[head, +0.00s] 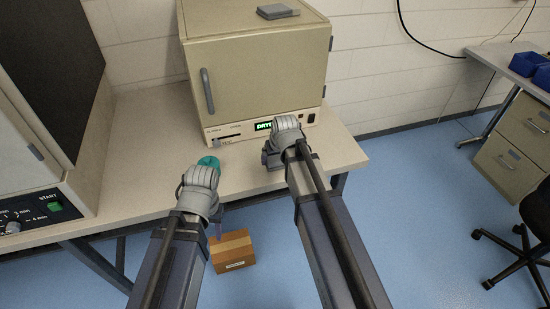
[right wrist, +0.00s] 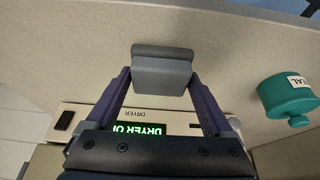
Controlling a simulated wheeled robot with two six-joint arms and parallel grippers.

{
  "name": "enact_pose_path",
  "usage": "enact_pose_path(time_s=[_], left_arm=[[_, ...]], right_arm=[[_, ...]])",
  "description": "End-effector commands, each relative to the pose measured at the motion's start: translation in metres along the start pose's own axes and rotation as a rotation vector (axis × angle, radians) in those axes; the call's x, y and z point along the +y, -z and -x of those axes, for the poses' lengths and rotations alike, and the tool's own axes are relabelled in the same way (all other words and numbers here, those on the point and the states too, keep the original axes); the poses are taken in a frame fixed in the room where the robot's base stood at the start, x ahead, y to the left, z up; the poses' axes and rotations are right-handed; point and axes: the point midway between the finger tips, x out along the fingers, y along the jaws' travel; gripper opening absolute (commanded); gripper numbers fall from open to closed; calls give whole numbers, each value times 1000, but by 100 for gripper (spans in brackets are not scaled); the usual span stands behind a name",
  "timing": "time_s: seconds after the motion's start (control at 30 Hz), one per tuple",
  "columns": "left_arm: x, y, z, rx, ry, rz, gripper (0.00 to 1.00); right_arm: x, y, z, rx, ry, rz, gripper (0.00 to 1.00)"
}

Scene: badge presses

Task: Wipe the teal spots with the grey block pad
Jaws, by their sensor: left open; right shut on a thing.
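My right gripper (right wrist: 162,85) is shut on the grey block pad (right wrist: 162,72), held between its two fingers over the beige bench. No teal spots can be made out.
The beige dryer (head: 255,85) with a lit display stands at the back of the bench (head: 335,150). A grey flat object (head: 277,11) lies on top. A machine with a START button (head: 54,206) is at the left. A cardboard box (head: 232,250) is on the floor.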

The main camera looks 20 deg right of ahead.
Motion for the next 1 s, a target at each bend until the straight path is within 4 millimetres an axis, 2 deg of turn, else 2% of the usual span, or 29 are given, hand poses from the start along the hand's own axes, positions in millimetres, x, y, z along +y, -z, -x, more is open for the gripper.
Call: enact_pose_path(time_s=[0.03,0.17,0.63,1.0], left_arm=[[1,1,-10,0,0,0,50],[2,1,-21,0,0,0,50],[2,1,-17,0,0,0,50],[2,1,-17,0,0,0,50]], right_arm=[[0,-4,-9,0,0,0,42],[1,-8,-20,-3,0,0,42],[6,24,-31,-29,0,-1,42],[2,-6,-19,-36,0,0,42]])
